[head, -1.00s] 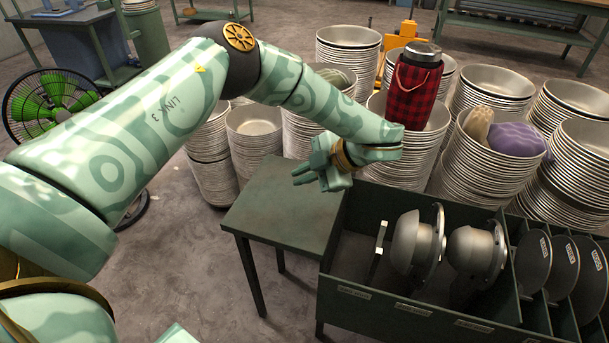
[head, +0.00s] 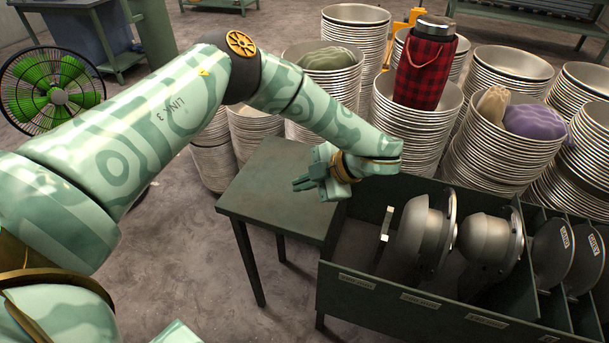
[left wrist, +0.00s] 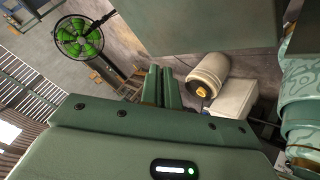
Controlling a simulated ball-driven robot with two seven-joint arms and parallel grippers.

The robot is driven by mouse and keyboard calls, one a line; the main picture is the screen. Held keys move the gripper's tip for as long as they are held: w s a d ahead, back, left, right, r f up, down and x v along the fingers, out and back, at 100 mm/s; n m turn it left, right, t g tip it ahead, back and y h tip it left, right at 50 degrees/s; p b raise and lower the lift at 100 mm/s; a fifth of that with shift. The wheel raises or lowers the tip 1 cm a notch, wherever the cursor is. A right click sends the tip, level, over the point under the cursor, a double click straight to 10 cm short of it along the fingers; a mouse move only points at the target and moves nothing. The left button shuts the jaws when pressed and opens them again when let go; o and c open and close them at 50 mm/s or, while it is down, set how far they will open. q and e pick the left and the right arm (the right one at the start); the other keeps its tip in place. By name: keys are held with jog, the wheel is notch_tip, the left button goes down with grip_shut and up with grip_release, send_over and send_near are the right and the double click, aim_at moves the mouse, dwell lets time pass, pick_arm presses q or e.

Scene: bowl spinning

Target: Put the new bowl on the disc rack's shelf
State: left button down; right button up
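Two grey metal bowls with round flanges stand on edge in the dark green rack (head: 375,300): a left bowl (head: 408,240) and a right bowl (head: 485,240). I cannot tell which is the new one. Dark discs (head: 552,252) stand in narrow slots at the rack's right. My left gripper (head: 302,184) hangs over the flat green top (head: 265,190) left of the bowls, apart from them. Its fingers also show close together in the left wrist view (left wrist: 162,86), with nothing between them. My right gripper is not in view.
Tall stacks of metal bowls stand behind the rack; one holds a red plaid flask (head: 425,70), another a purple lump (head: 534,121). A white handle-like piece (head: 386,223) stands left of the left bowl. A green fan (head: 52,90) stands far left. The flat green top is bare.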

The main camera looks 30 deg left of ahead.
pick_arm(q)
jog(key=shift+f, duration=0.35)
jog(key=shift+w+d+f, duration=0.1)
jog(key=shift+w+d, duration=0.1)
jog(key=shift+d, duration=0.05)
dwell(0.4)
jog(key=c, duration=1.6)
grip_release()
